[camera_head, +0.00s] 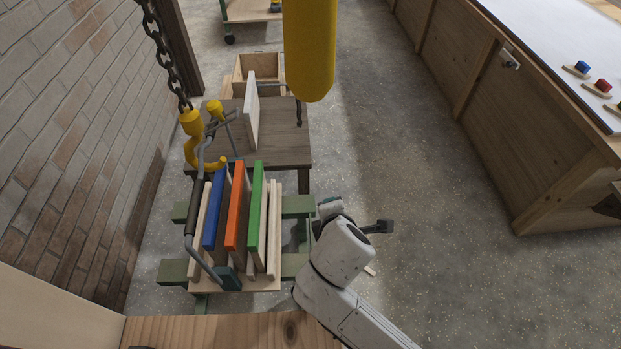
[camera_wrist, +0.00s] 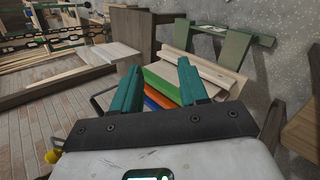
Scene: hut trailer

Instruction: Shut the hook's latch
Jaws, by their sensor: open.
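A yellow hook (camera_head: 190,150) hangs from a dark chain (camera_head: 168,60) at the left in the head view. Its latch is too small to make out, so I cannot tell whether it is open or shut. A grey bent bar (camera_head: 205,165) passes at the hook. A small yellow part (camera_wrist: 52,157) shows at the lower left edge of the wrist view. My gripper (camera_wrist: 160,66) has two teal fingers spread apart with nothing held between them. In the head view my arm is right of the rack, well apart from the hook; its fingers are not clearly seen there.
Blue (camera_head: 214,210), orange (camera_head: 236,208) and green (camera_head: 257,208) boards stand upright in a rack, beyond my fingers in the wrist view. A thick yellow cylinder (camera_head: 309,50) hangs at top centre. A brick wall (camera_head: 60,140) bounds the left.

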